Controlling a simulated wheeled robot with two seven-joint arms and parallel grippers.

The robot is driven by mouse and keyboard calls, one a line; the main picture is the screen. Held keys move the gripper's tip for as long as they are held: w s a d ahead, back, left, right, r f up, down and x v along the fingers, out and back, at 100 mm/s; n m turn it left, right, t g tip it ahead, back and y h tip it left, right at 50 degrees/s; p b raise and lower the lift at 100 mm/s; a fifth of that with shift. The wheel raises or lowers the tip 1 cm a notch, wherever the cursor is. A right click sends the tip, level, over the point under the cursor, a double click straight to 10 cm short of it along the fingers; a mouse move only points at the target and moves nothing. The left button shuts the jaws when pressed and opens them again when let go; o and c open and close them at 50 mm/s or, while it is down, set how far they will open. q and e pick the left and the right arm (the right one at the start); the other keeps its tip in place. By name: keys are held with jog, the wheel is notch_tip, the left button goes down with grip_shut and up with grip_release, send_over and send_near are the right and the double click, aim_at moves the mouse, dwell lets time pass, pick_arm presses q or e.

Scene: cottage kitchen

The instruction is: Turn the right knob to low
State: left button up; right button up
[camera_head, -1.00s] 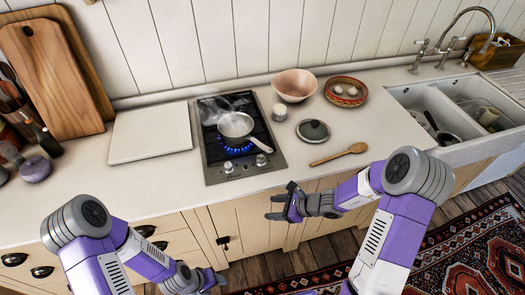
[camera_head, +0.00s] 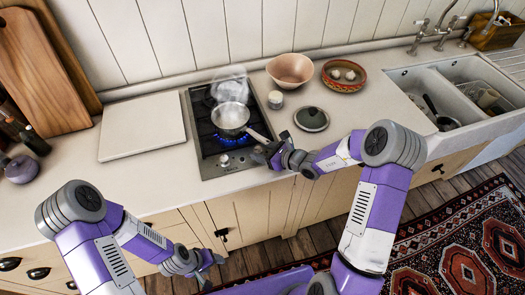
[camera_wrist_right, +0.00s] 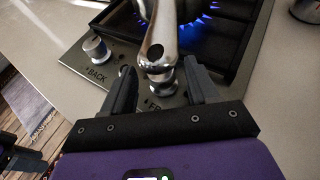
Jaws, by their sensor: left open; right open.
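The black and steel gas hob (camera_head: 201,133) is set in the counter, with a steaming saucepan (camera_head: 230,115) on its front burner. A blue flame (camera_wrist_right: 200,22) burns under the pan. The right knob (camera_wrist_right: 161,88), above the partly covered label "FR…", stands between the open fingers of my right gripper (camera_wrist_right: 160,92); I cannot tell if they touch it. The pan handle (camera_wrist_right: 163,32) reaches just above that knob. The left knob (camera_wrist_right: 95,48), marked "BACK", is beside it. In the head view my right gripper (camera_head: 264,152) hides the right knob. My left gripper (camera_head: 212,262) is low before the cabinets, open and empty.
Right of the hob are a small jar (camera_head: 276,99), a dark lid (camera_head: 311,119), a pink bowl (camera_head: 290,70) and a red patterned bowl (camera_head: 344,75). A pale board (camera_head: 142,127) lies left of the hob. The sink (camera_head: 425,90) is far right.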

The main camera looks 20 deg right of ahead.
jog(key=c, duration=1)
jog(key=shift+c, duration=0.2)
